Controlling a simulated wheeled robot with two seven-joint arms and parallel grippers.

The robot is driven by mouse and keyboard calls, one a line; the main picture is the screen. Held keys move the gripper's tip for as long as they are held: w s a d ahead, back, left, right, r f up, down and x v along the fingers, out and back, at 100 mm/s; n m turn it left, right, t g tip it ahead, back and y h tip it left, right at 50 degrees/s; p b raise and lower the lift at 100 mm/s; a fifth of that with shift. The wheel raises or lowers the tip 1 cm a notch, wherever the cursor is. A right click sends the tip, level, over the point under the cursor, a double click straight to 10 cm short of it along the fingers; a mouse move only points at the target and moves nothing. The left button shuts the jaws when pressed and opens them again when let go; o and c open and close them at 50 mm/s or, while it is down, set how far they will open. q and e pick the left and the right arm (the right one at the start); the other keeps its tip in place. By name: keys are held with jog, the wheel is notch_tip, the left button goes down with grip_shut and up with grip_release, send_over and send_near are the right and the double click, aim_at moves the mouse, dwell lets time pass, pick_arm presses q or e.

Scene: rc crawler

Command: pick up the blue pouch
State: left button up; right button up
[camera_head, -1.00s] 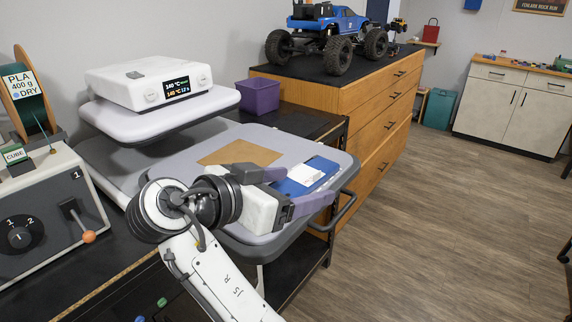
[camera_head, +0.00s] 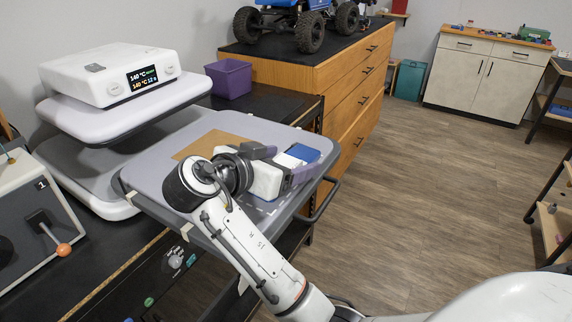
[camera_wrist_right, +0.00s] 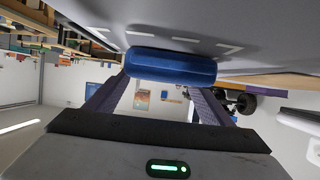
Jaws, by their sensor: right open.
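The blue pouch (camera_head: 304,152) lies on the grey lower plate (camera_head: 150,178) of the press-like machine, near its right side. My left gripper is not in view.
A brown sheet (camera_head: 212,144) lies on the plate beside the pouch. The machine's white upper part (camera_head: 125,110) overhangs at left. A purple bin (camera_head: 231,79) and a wooden drawer cabinet (camera_head: 345,85) with a blue truck (camera_head: 300,22) stand behind.

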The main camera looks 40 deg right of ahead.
jog(key=shift+w+d+f, duration=0.1)
jog(key=shift+d+f, duration=0.05)
jog(key=shift+d, duration=0.1)
jog(key=c, duration=1.1)
